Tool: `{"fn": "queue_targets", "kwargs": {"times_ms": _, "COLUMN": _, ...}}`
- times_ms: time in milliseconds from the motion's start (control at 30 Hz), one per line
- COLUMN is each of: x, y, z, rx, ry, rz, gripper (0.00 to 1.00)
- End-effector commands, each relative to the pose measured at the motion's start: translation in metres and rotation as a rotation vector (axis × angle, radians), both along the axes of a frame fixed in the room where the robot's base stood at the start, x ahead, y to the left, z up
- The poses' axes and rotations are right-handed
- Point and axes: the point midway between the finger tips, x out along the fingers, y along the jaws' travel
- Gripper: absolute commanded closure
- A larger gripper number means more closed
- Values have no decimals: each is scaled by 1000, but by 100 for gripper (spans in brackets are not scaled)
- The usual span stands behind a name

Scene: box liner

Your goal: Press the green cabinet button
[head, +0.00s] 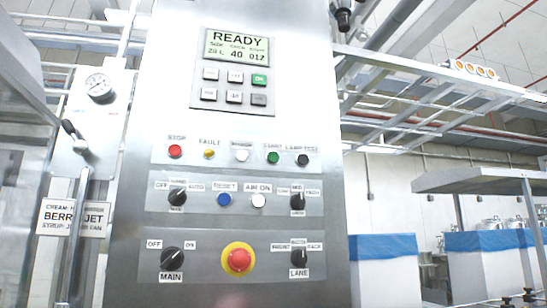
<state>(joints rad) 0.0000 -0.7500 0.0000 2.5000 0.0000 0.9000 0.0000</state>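The green cabinet button (272,157) is a small round button in the upper row of the steel control cabinet (215,275). Its label above is blurred and seems to read START. It sits between a white button (241,154) and a black LAMP TEST button (302,160). Nothing covers it. A square green key (260,79) is also on the keypad higher up, under a display (237,46) reading READY. My gripper does not show in the head view.
The same row has a red STOP button (175,151) and an amber FAULT lamp (208,153). Below are knobs, a blue RESET button (224,199) and a red emergency stop (239,259). A gauge (99,87) and lever (74,134) stand left. The space before the panel looks clear.

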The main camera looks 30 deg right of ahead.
Motion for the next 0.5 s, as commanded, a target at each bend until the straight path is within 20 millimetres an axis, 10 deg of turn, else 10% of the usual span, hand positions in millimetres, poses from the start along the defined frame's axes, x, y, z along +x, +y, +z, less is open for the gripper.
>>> {"fn": "queue_targets", "kwargs": {"times_ms": 167, "x": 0, "y": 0, "z": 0, "rx": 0, "ry": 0, "rz": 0, "gripper": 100}}
{"fn": "queue_targets", "kwargs": {"times_ms": 500, "x": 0, "y": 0, "z": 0, "rx": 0, "ry": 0, "rz": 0, "gripper": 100}}
